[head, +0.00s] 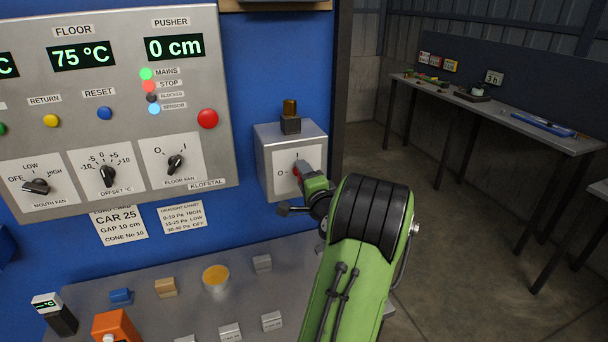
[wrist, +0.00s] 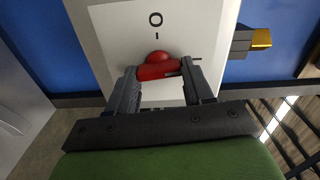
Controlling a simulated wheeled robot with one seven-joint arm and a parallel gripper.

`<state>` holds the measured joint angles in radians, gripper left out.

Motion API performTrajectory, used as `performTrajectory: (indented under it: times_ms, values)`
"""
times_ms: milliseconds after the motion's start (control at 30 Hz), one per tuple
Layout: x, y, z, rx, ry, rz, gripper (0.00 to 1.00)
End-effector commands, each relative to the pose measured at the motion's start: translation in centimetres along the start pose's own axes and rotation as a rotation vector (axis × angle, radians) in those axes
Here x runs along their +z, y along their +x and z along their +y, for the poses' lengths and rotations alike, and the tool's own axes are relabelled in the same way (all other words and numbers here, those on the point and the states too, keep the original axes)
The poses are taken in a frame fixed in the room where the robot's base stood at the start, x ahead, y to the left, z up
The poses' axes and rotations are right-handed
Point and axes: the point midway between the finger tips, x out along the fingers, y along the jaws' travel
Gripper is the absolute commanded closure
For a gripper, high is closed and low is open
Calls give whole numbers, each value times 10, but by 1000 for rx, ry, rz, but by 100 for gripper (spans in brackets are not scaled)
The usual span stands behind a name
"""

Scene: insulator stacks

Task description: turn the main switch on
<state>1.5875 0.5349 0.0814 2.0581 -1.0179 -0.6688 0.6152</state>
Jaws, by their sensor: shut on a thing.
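The main switch is a grey box (head: 275,172) on the blue wall, with a white plate marked O and I and a red handle (head: 297,172). My gripper (head: 304,173) reaches it from the lower right, partly covering the handle. In the wrist view, the red handle (wrist: 158,70) lies crosswise between my two fingers (wrist: 160,85), which are shut on it.
An amber lamp (head: 290,108) tops the box. The control panel (head: 120,115) at left has lit displays and a green MAINS light (head: 146,73).

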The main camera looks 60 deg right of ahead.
Motion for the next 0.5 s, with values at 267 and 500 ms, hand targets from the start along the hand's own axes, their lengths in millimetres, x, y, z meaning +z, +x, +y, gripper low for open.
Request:
performTrajectory:
  times_ms: [267,500]
  values:
    - [0,0,0,0,103,1,79]
    - [0,0,1,0,129,1,79]
